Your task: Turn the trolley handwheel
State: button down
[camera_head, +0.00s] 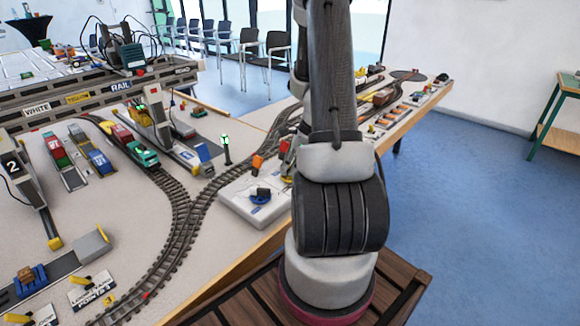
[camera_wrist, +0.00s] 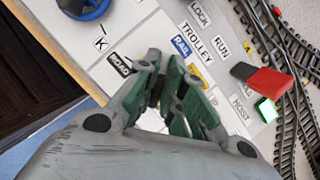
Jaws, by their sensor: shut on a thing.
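The white control panel (camera_wrist: 118,35) fills the middle of the wrist view, and it also shows in the head view (camera_head: 234,204). A TROLLEY label (camera_wrist: 198,43) is on it, with ROAD (camera_wrist: 121,64), RAIL (camera_wrist: 181,45) and partly covered SHIP labels around my gripper (camera_wrist: 168,78). My gripper is over the panel just beside these labels, its fingers closed on the trolley handwheel. The fingers hide nearly all of the handwheel, so its angle cannot be told. In the head view my arm hides the gripper.
A blue round control (camera_wrist: 82,6) is at the panel's upper left in the wrist view. A red lever (camera_wrist: 265,80) and a lit green button (camera_wrist: 267,110) lie right of my gripper. Model rail track (camera_head: 180,220) runs close beside the panel.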

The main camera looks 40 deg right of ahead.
jog(key=shift+n, duration=0.4)
jog(key=n+g, duration=0.1)
jog(key=n, duration=0.2)
jog(key=shift+y, duration=0.4)
jog(key=n+g, duration=0.1)
jog(key=n, duration=0.2)
jog(key=shift+n+g, duration=0.3)
jog(key=n+g, duration=0.2)
jog(key=n, duration=0.4)
jog(key=shift+n+g, duration=0.3)
jog(key=shift+n, duration=0.1)
jog(key=c, duration=1.5)
grip_release()
jog(key=v, duration=1.2)
